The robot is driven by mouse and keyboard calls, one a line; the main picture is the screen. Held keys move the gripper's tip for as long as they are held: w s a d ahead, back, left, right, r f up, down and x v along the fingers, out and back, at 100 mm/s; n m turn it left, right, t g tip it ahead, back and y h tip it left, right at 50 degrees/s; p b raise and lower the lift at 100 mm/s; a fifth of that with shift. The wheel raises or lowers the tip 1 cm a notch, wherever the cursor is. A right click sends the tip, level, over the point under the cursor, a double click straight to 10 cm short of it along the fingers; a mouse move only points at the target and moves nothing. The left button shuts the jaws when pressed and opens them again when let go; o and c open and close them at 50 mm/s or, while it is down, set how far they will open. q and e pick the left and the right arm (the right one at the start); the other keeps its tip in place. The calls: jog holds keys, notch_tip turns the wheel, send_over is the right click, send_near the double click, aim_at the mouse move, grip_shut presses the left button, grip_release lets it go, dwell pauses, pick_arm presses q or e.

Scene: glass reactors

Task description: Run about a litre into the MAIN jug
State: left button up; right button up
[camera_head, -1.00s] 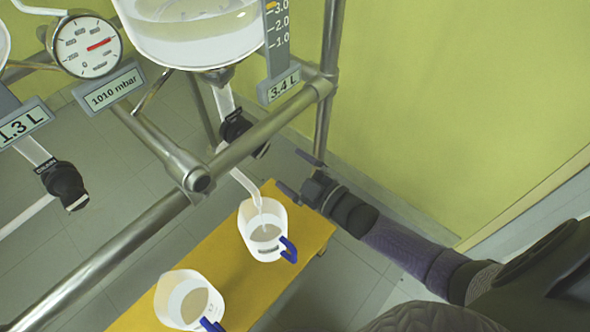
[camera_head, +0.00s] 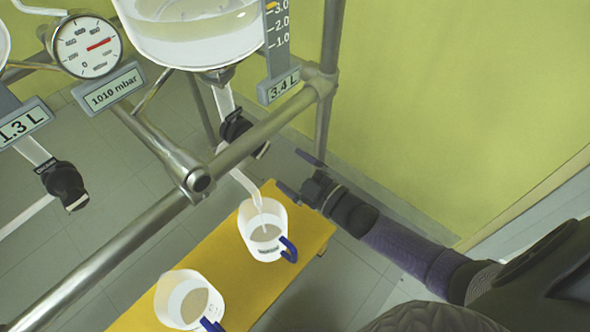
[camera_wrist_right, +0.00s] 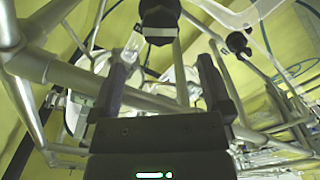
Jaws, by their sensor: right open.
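A white jug (camera_head: 254,243) with a blue handle stands on the yellow bench under the right-hand outlet pipe (camera_head: 244,184). A thin stream runs from the pipe into it, and liquid covers its bottom. The black valve (camera_head: 236,130) above sits on the pipe below the glass vessel (camera_head: 190,48); the scale beside that vessel reads 3.4 L. A second jug (camera_head: 186,304) with liquid in it stands nearer. I cannot read a MAIN label on either jug. My right gripper (camera_head: 297,173) is open and empty, right of the pipe; its fingers show in the right wrist view (camera_wrist_right: 163,85). My left gripper is not in view.
Steel frame tubes (camera_head: 255,137) cross between my right gripper and the valve. A second black valve (camera_head: 64,184) hangs at the left, below a 1.3 L display (camera_head: 22,124). A pressure gauge (camera_head: 88,46) reads 1010 mbar. The yellow bench (camera_head: 222,277) has bare room between the jugs.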

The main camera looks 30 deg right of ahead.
aim_at(263, 150)
dwell(0.3)
jog(key=w+a+n+b, duration=0.1)
jog(key=w+n+b, duration=0.2)
jog(key=n, duration=0.3)
jog(key=w+a+n+b, duration=0.1)
jog(key=w+n+b, duration=0.1)
jog(key=n, duration=0.4)
jog(key=w+a+n+b, duration=0.1)
jog(key=w+n+b, duration=0.2)
jog(key=n, duration=0.3)
jog(key=shift+w+a+r+b, duration=0.15)
jog(key=shift+w+a+b, duration=0.2)
jog(key=shift+w, duration=0.3)
jog(key=c, duration=1.2)
jog(key=shift+o, duration=0.2)
jog(key=shift+r+m+p, duration=0.35)
jog(key=shift+m+p, duration=0.45)
jog(key=shift+m, duration=0.3)
jog(key=shift+m+p, duration=0.35)
jog(key=shift+m, duration=0.45)
jog(key=shift+f+m, duration=0.25)
jog(key=shift+m, duration=0.65)
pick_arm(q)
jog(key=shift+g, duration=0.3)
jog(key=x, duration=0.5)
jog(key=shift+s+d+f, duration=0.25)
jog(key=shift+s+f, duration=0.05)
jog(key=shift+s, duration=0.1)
pick_arm(e)
jog(key=shift+f, duration=0.1)
